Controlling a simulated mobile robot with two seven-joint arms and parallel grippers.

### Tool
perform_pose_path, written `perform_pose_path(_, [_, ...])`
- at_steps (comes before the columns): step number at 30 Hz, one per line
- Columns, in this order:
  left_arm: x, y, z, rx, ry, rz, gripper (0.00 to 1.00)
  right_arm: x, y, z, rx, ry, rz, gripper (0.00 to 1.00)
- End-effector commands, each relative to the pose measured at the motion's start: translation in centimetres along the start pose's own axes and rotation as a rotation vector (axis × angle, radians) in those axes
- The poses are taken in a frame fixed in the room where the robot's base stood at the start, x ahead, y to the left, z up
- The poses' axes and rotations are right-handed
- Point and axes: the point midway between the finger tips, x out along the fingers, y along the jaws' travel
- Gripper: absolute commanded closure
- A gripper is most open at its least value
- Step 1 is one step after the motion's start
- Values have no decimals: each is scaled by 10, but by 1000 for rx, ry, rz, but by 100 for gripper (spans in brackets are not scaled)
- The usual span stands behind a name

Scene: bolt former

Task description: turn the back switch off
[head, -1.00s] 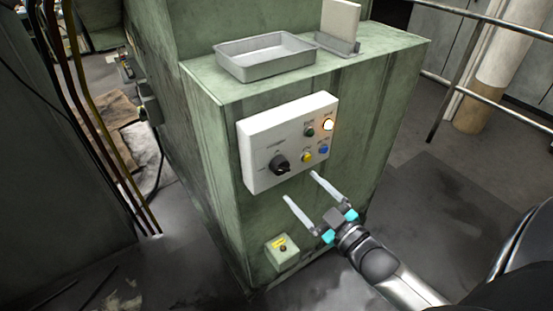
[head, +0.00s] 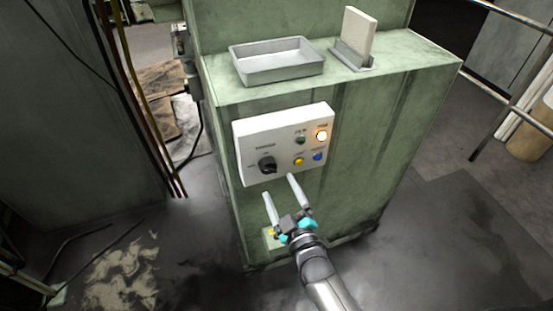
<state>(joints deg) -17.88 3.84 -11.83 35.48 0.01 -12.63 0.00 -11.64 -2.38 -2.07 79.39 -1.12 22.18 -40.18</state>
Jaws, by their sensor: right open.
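A white control panel (head: 250,130) is on the front of the green machine cabinet (head: 360,150). Its black rotary switch (head: 267,165) is at the lower left. The panel also has a green button (head: 300,140), a lit white-orange button (head: 321,136), a yellow button (head: 299,161) and a blue button (head: 318,156). My right gripper (head: 279,186) is open and empty. Its fingertips show just below the panel and the black switch, apart from the switch. My left gripper is out of view. No switch is labelled legibly as the back one.
A small box with a yellow label (head: 268,233) low on the cabinet is partly hidden by my right gripper. On top stand a grey metal tray (head: 278,74) and a holder with a white block (head: 357,32). Cables (head: 128,90) hang at left; a railing (head: 510,105) is at right.

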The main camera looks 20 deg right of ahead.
Motion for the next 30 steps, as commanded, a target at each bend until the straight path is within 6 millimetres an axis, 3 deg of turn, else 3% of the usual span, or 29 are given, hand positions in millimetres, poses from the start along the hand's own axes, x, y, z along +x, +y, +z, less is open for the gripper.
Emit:
perform_pose_path(4, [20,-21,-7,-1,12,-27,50,32,-2,3,1,5,4,15])
perform_pose_path(9, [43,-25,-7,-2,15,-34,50,73,-2,4,2,4,3,15])
perform_pose_path(21, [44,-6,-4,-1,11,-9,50,71,1,1,560,-1,-1,15])
perform_pose_path(30, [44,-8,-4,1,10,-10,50,71,0,1,676,-1,0,15])
